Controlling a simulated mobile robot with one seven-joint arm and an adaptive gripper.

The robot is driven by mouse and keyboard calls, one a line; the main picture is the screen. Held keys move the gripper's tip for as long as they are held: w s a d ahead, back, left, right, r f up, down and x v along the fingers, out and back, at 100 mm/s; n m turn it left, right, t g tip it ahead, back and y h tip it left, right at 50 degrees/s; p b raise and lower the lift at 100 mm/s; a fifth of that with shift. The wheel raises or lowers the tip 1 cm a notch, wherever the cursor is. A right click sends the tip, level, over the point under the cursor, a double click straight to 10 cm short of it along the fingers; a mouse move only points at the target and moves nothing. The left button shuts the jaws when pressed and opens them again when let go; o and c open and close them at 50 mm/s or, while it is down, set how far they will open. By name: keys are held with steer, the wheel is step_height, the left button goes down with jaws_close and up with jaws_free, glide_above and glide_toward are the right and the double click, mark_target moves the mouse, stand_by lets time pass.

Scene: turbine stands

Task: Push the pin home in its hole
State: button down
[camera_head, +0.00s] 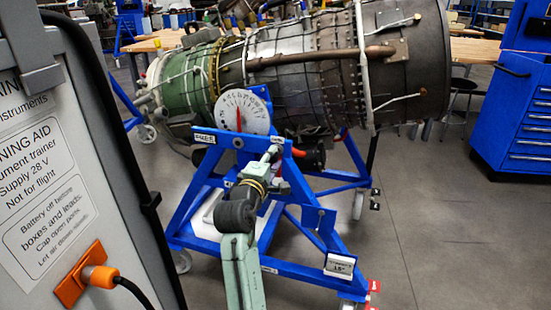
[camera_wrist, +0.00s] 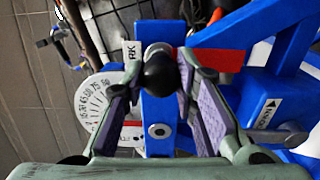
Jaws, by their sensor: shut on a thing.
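The pin shows in the wrist view as a round black knob (camera_wrist: 161,76) with a silvery end just behind it. It sits at the blue upright of the stand (camera_wrist: 155,108), and a red strip (camera_wrist: 222,58) runs right from beside it. My gripper (camera_wrist: 162,70) has its fingers closed in around the knob. How deep the pin sits is hidden by the knob and fingers. In the head view my gripper (camera_head: 275,150) is at the stand's upright, beneath the dial (camera_head: 242,112). A silvery round fitting (camera_wrist: 159,130) shows lower on the upright.
The blue stand carries a large turbine engine (camera_head: 320,70). A grey instrument box (camera_head: 60,180) fills the left of the head view. A blue tool cabinet (camera_head: 515,125) stands at right. Grey floor (camera_head: 440,240) lies clear at right of the stand.

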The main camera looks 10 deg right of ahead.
steer(key=shift+s+a, duration=0.25)
steer(key=shift+s, duration=0.35)
steer(key=p+v, duration=0.1)
steer(key=v, duration=0.6)
stand_by(0.9)
steer(key=shift+a, duration=0.1)
